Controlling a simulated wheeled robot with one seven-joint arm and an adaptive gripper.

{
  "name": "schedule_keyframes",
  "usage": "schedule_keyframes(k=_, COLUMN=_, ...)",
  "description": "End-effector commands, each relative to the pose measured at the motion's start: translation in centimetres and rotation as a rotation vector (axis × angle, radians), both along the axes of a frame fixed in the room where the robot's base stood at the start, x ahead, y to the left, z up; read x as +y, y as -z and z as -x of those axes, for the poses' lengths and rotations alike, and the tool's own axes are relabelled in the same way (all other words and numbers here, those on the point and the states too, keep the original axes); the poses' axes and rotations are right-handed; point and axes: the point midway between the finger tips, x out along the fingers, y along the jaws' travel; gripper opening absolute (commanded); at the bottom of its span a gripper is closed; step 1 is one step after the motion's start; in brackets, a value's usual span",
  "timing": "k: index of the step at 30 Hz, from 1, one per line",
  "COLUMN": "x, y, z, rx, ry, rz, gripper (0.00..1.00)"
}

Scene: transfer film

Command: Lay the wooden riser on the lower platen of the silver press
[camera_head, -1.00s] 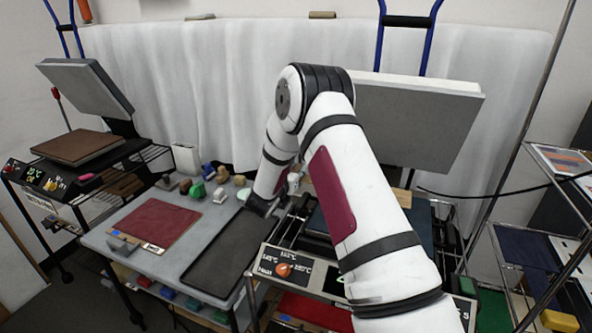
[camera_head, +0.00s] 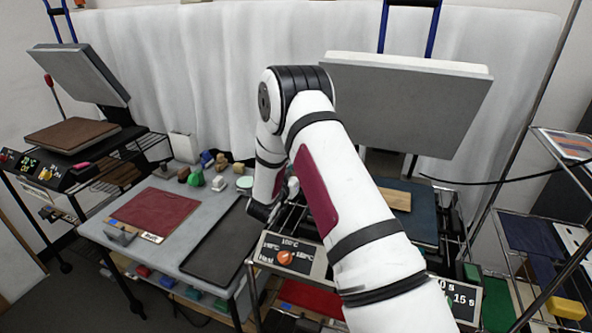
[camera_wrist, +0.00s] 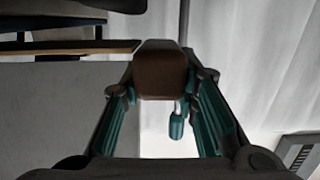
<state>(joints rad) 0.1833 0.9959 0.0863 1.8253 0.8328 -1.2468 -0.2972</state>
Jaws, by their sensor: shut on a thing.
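The silver press stands right of centre in the head view. Its big grey upper platen (camera_head: 405,105) is raised, and its lower platen (camera_head: 424,222) carries a dark blue-green pad. A flat tan wooden board (camera_head: 398,200), which looks like the wooden riser, lies on that pad, partly hidden by my arm. In the wrist view a tan wooden strip (camera_wrist: 85,47) shows at upper left. My gripper (camera_wrist: 163,88) is shut on a brown round-edged block (camera_wrist: 161,70); I cannot tell whether it belongs with the riser. In the head view my fingers are hidden behind the arm.
A grey table (camera_head: 170,255) left of the press holds a dark red mat (camera_head: 155,214), a black tray (camera_head: 215,250) and several small blocks. A second press (camera_head: 80,75) stands far left. A rack (camera_head: 530,235) is at right, and a black cable (camera_head: 480,184) hangs nearby.

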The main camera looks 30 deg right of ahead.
Motion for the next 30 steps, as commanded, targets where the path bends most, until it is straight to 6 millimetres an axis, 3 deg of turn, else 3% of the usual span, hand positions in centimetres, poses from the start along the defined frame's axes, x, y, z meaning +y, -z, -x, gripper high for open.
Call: schedule_keyframes(k=30, x=0.0, y=1.2, z=0.0, rx=0.0, ry=0.0, rz=0.001, gripper=0.0)
